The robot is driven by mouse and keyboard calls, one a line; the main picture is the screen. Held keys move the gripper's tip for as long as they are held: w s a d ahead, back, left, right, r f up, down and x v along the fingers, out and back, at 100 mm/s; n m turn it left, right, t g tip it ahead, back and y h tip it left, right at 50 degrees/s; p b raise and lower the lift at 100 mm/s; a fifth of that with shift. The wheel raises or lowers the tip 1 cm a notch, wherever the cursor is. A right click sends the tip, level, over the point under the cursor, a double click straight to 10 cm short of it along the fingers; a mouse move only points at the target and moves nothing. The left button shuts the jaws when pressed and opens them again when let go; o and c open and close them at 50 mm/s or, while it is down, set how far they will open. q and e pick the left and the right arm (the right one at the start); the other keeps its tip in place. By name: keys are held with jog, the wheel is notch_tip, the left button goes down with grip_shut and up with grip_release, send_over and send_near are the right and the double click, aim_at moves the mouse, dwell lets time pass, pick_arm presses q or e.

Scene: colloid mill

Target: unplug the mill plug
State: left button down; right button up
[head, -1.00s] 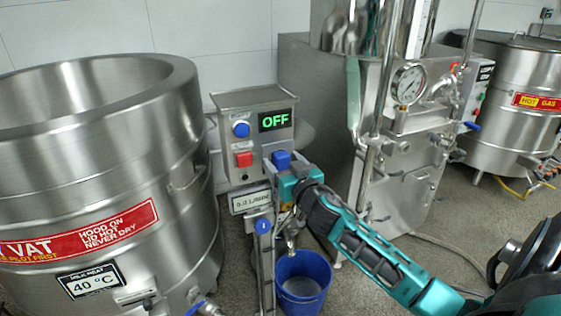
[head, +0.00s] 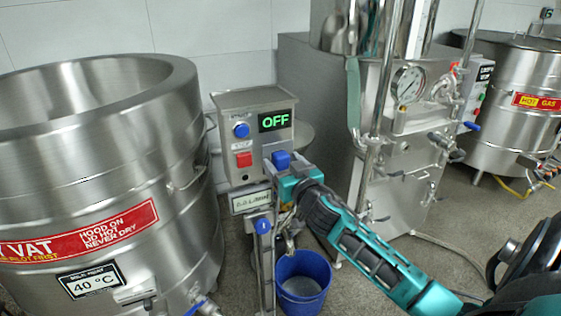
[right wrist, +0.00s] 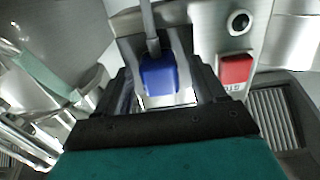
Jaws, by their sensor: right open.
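The blue mill plug (head: 282,159) sits at the lower right of the steel control box (head: 228,108), whose display reads OFF. In the right wrist view the plug (right wrist: 158,77) has a grey cable on its far side and lies between the two fingers. My right gripper (head: 287,176) is at the plug, and in the wrist view its open fingers (right wrist: 160,75) stand on either side of the blue body. I cannot tell whether either finger touches it. The plug's seat in the box is mostly hidden. My left gripper is out of view.
A red button (head: 243,159) and a blue button (head: 241,129) are on the box front. A large steel vat (head: 100,160) stands close on the left. A blue bucket (head: 303,283) is on the floor below my right arm. A steel machine with a gauge (head: 407,85) stands to the right.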

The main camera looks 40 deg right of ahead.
dwell(0.3)
grip_shut()
dwell(0.6)
jog(key=shift+s, duration=0.15)
jog(key=shift+p+v, duration=0.65)
jog(key=shift+v, duration=2.25)
